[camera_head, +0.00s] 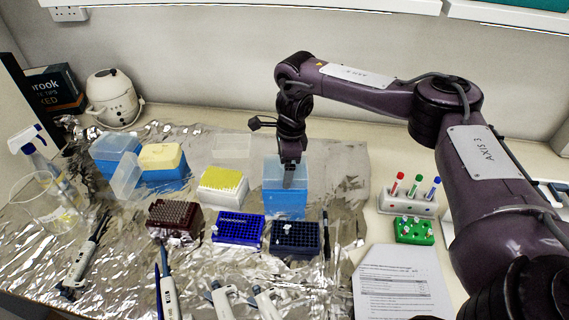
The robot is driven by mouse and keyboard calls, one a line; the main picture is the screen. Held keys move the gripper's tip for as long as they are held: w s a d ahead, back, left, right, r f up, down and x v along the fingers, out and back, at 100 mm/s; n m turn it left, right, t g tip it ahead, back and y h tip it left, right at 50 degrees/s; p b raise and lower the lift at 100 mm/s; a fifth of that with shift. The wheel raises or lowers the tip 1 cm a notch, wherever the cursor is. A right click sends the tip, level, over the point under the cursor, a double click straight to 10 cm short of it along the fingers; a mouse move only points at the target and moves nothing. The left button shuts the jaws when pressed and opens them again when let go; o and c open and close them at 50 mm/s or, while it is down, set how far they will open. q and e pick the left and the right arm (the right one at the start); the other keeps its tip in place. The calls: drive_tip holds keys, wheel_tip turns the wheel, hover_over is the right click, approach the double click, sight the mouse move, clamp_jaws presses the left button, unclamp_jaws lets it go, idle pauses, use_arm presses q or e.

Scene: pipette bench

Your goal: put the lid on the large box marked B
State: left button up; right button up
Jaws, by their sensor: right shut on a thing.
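A large blue box (285,208) stands on the foil near the middle of the bench. A paler translucent blue lid (272,173) shows directly above it, in line with its walls; I cannot tell whether it is fully seated. My right gripper (289,180) reaches down from above, shut on the lid and hiding part of it. Another large blue box (165,175) with a cream top stands at the left, with a tilted clear lid (127,177) beside it. No letter B is legible on any box. My left gripper is out of view.
A white box of yellow tips (223,187) stands left of the gripper. Brown (174,216), blue (239,229) and dark navy (296,238) racks stand in front. A tube rack (408,202) and green rack (414,231) are right. Several pipettes lie along the front.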

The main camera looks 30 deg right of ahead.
idle(0.4)
drive_tip(key=o, duration=0.7)
drive_tip(key=r, duration=0.5)
drive_tip(key=d+r, duration=0.1)
drive_tip(key=r, duration=0.1)
drive_tip(key=shift+s+r, duration=0.15)
drive_tip(key=shift+r, duration=0.2)
